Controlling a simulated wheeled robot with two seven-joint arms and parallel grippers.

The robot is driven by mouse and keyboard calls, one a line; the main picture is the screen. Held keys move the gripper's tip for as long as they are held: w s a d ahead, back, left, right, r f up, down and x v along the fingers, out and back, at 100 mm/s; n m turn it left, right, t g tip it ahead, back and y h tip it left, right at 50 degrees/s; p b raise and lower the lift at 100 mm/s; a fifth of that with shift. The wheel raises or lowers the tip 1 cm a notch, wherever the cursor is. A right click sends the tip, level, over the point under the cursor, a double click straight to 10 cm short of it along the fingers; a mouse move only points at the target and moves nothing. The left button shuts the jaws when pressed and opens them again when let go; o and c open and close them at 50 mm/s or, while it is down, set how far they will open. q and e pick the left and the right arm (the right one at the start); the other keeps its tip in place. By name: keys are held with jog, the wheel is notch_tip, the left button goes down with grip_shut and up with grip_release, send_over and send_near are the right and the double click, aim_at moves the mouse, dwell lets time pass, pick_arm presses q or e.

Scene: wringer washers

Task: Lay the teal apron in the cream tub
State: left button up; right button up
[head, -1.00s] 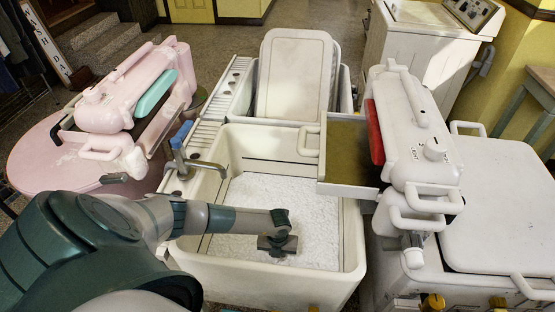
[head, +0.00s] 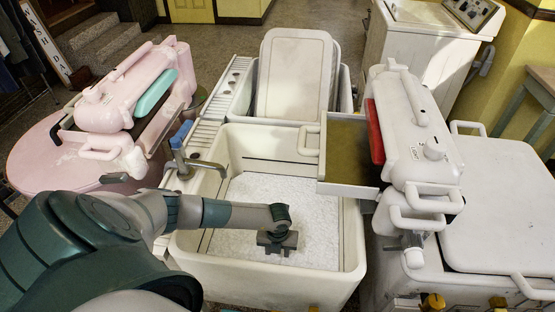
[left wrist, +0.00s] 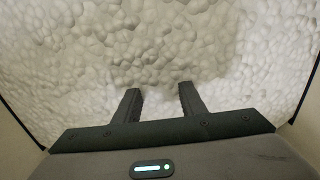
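The cream tub (head: 350,235) stands in the middle of the head view, filled with white suds (head: 318,208). My left gripper (head: 277,250) is over the suds inside the tub and points down. In the left wrist view its two fingers (left wrist: 160,92) are apart with nothing between them, and only white foam shows beyond. No apron can be made out in the tub. A teal piece (head: 154,92) lies along the pink wringer (head: 104,107) at the left; I cannot tell whether it is cloth. My right gripper is not in view.
A blue-handled tap (head: 178,142) stands at the tub's left rim. A tray (head: 349,152) juts over the tub's right rim from the white wringer (head: 415,135), which has a red piece (head: 374,132). A pale panel (head: 294,75) stands in the basin behind.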

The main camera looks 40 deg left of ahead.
pick_arm(q)
notch_tip(320, 180, up, 9)
jog(key=b, duration=0.1)
jog(key=shift+r, duration=0.15)
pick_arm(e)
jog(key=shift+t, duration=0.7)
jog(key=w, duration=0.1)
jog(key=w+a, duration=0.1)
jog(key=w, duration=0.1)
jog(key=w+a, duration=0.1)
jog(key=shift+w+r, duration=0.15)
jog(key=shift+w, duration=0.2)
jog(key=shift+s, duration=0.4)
